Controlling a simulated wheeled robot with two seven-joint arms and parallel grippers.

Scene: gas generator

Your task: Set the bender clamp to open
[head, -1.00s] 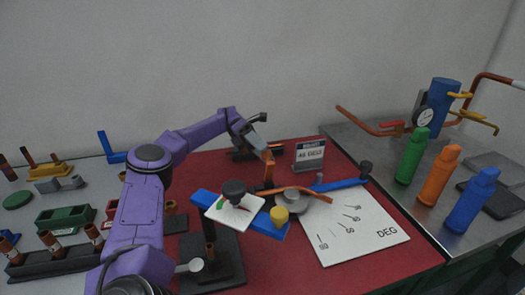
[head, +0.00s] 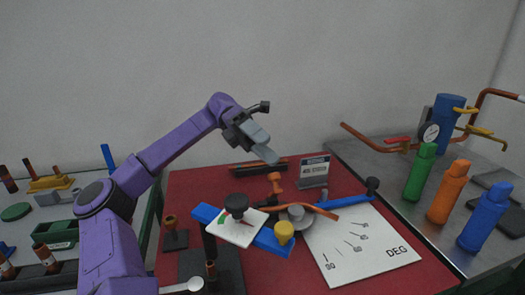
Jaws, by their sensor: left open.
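The tube bender stands on the red mat. It has a blue bar (head: 275,244), a grey round former (head: 297,213), a yellow knob (head: 284,231) and a copper tube (head: 334,202) across it. An orange upright lever (head: 276,183) stands behind the former; I take it for the clamp handle, but its setting is unclear. A white plate (head: 245,237) with red and green marks and a black knob (head: 236,203) sits on the bar's left part. My left gripper (head: 266,150) is open, empty and above the orange lever, apart from it. My right gripper is not in view.
An angle sheet (head: 375,262) marked DEG lies right of the bender. A small sign (head: 314,172) stands behind. Green (head: 421,172), orange (head: 448,192) and blue (head: 484,217) bottles line the right metal table. A dark stand (head: 211,271) is at front left.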

